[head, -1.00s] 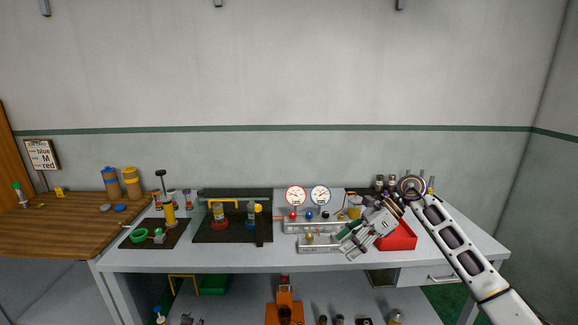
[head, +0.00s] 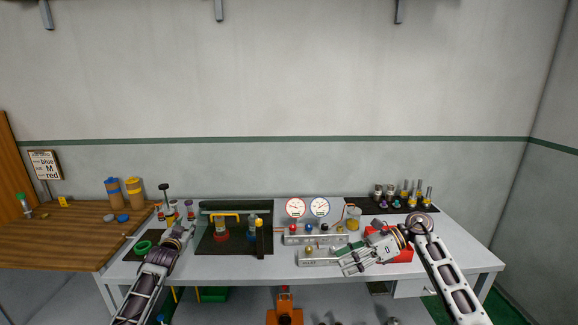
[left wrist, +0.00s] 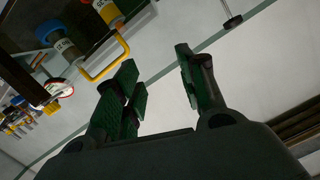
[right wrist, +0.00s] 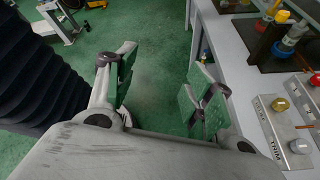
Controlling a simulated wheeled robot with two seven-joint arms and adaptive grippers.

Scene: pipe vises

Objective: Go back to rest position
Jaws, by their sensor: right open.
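My left gripper (head: 184,229) is at the left part of the white workbench (head: 340,274) in the head view, over or in front of the dark mat there. In the left wrist view its green-padded fingers (left wrist: 157,62) are apart with nothing between them. My right gripper (head: 347,262) is at the bench's front edge in the head view, partly covering the red tray (head: 403,255). In the right wrist view its fingers (right wrist: 160,72) are spread and empty, with green floor behind them.
A panel with two round gauges (head: 296,207) and valve blocks (head: 318,257) stand mid-bench. A dark mat holds a yellow-handled pipe fixture (head: 225,214). Several small fittings stand on a dark strip (head: 377,207) at the back right. A wooden table (head: 70,240) adjoins on the left.

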